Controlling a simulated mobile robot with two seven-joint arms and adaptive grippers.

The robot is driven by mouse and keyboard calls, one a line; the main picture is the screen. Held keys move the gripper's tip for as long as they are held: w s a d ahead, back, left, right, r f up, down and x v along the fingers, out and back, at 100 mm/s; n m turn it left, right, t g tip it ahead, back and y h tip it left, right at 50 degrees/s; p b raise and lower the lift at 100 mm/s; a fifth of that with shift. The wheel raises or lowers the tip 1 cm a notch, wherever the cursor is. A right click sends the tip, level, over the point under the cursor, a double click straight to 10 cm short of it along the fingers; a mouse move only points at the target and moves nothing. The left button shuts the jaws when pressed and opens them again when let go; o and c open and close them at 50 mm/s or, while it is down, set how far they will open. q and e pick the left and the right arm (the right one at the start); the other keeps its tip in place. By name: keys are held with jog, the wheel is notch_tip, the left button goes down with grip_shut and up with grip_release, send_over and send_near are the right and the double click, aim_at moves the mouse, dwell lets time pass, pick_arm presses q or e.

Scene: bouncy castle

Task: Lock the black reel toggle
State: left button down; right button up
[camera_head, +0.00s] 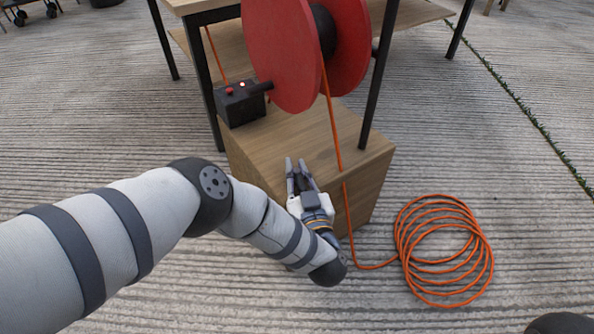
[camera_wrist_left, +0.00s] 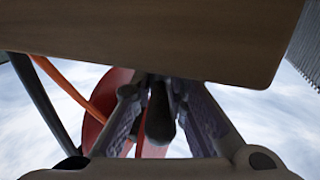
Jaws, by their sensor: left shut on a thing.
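My right gripper is not in view.
A black control box (camera_head: 240,105) with a red button and a dark lever sits on the base's left. An orange cable (camera_head: 334,130) runs from the reel to a coil (camera_head: 445,250) on the ground at right. Dark table legs (camera_head: 375,80) flank the reel. Ground at right is mostly clear.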

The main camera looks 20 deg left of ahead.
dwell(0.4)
pick_arm(q)
jog(key=c, duration=1.7)
grip_release()
jog(key=v, duration=1.2)
